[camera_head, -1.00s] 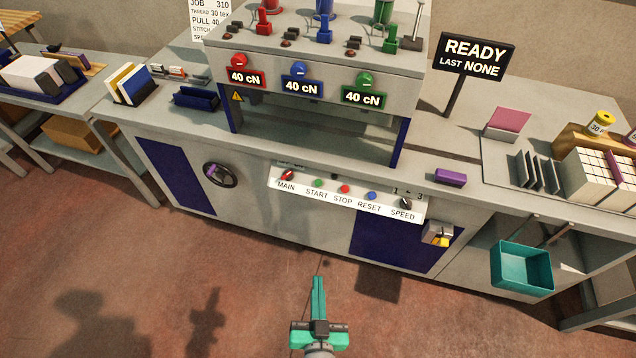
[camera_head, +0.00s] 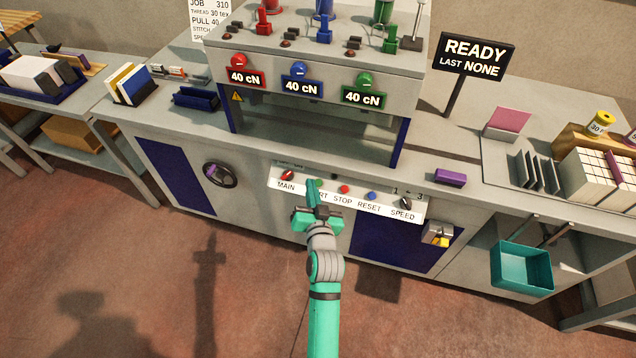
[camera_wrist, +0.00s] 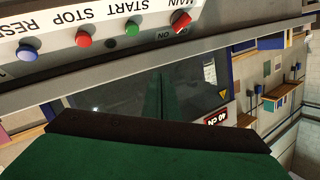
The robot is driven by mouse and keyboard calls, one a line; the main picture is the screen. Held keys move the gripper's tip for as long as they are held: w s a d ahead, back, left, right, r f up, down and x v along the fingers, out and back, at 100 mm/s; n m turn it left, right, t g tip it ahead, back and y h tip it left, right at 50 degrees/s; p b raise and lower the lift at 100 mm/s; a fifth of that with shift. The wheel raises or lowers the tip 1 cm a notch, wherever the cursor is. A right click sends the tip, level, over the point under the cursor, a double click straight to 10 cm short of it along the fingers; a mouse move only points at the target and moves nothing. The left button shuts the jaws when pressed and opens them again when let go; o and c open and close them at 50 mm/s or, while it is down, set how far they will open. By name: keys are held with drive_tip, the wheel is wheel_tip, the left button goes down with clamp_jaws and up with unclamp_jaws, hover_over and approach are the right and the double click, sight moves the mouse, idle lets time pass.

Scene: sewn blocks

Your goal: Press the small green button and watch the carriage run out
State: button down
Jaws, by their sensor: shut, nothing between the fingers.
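The small green START button (camera_wrist: 133,28) shows in the wrist view on a white strip (camera_wrist: 100,22), between the red STOP button (camera_wrist: 83,39) and the red MAIN knob (camera_wrist: 181,20). My gripper (camera_head: 315,184) is shut and empty, its green fingers in front of the START place on the panel. The fingers (camera_wrist: 158,82) also show in the wrist view, apart from the button in the picture; whether they touch it I cannot tell. No carriage can be made out for certain.
A sign (camera_head: 473,55) reads READY, LAST NONE. The blue RESET button (camera_head: 371,196) and SPEED knob (camera_head: 405,202) lie right of START. A handwheel (camera_head: 220,174) is to the left. A purple block (camera_head: 450,177) lies on the counter edge; a teal bin (camera_head: 521,268) hangs at right.

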sight(319, 183)
drive_tip(key=w+d+f, duration=0.1)
drive_tip(key=w+f, duration=0.4)
drive_tip(key=f, duration=0.1)
drive_tip(key=shift+w+d+f, duration=0.2)
drive_tip(key=shift+d+f, duration=0.15)
drive_tip(key=shift+f, duration=0.05)
idle(0.3)
idle(0.7)
idle(0.3)
drive_tip(key=shift+s+d, duration=0.1)
idle(0.7)
drive_tip(key=shift+w+f, duration=0.1)
drive_tip(key=shift+w, duration=0.1)
